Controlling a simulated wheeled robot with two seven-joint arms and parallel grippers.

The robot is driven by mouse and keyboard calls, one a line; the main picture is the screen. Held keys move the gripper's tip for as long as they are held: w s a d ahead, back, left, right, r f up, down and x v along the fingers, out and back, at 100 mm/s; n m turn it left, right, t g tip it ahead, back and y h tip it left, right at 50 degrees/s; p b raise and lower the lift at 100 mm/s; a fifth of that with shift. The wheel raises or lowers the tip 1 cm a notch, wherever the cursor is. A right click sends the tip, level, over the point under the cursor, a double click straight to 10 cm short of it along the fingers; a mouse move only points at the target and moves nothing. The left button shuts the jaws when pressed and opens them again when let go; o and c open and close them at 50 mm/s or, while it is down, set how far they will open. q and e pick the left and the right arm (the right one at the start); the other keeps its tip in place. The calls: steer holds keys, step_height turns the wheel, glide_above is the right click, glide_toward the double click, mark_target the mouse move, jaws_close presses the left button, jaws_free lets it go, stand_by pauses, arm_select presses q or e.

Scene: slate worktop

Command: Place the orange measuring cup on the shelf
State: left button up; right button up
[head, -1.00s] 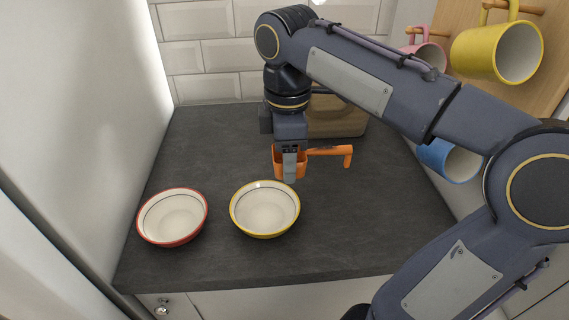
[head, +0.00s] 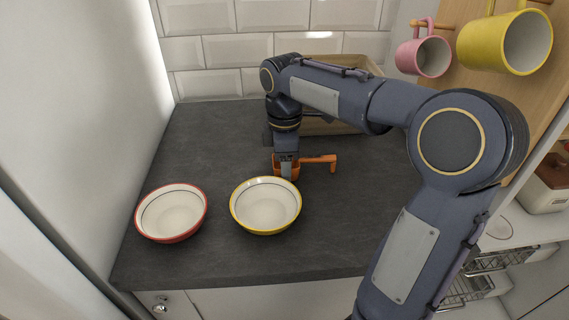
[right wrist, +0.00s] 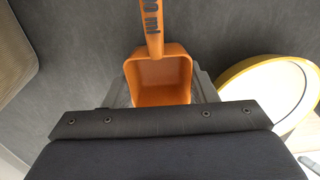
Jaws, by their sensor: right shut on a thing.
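The orange measuring cup (head: 320,161) is behind the yellow-rimmed bowl, its handle pointing right. My right gripper (head: 287,168) points down and is shut on the cup's wall. In the right wrist view the cup (right wrist: 160,80) shows its open mouth and its handle with dark "ml" lettering; the fingertips are mostly hidden. I cannot tell whether the cup touches the slate worktop (head: 215,145). A white shelf-like surface (head: 512,229) shows at the lower right; I cannot tell if it is the task's shelf. My left gripper is not in view.
A yellow-rimmed bowl (head: 265,206) and a red-rimmed bowl (head: 171,213) stand on the worktop. A tan container (head: 330,125) stands at the back, partly behind my arm. Pink (head: 423,57) and yellow (head: 507,42) mugs hang at right. The worktop's left rear is clear.

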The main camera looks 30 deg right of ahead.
steer(key=shift+f, duration=0.15)
steer(key=o, duration=1)
